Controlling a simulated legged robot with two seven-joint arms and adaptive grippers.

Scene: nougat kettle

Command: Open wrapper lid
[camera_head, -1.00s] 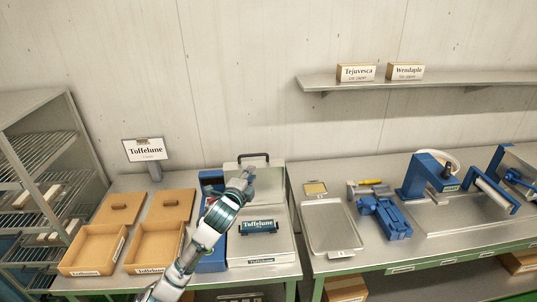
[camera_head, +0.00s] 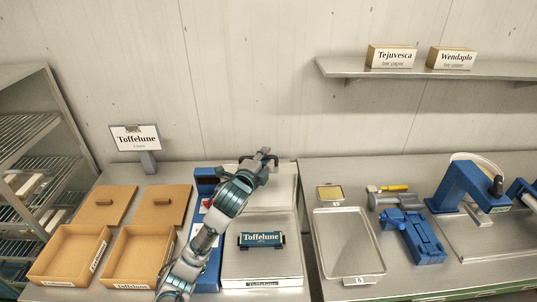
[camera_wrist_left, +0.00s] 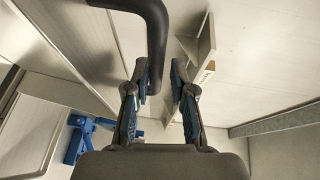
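The wrapper (camera_head: 287,275) is a pale grey machine in the middle of the bench in the head view. A blue "Toffelune" bar (camera_head: 262,240) lies on its top. A light lid section (camera_head: 284,188) is at its back, with a dark handle (camera_head: 288,161) above it. My left gripper (camera_head: 262,160) overlaps the handle in the head view. In the left wrist view the bent black handle (camera_wrist_left: 158,30) comes down between the fingertips of my left gripper (camera_wrist_left: 161,70), closer to the left finger. The fingers are apart. My right gripper is not in view.
Two open tan boxes (camera_head: 107,232) and two tan lids with knobs stand left of my arm. A metal tray (camera_head: 376,240), a blue device (camera_head: 415,240) and a blue press (camera_head: 462,188) stand to the right. A wall shelf (camera_head: 400,69) holds two paper boxes.

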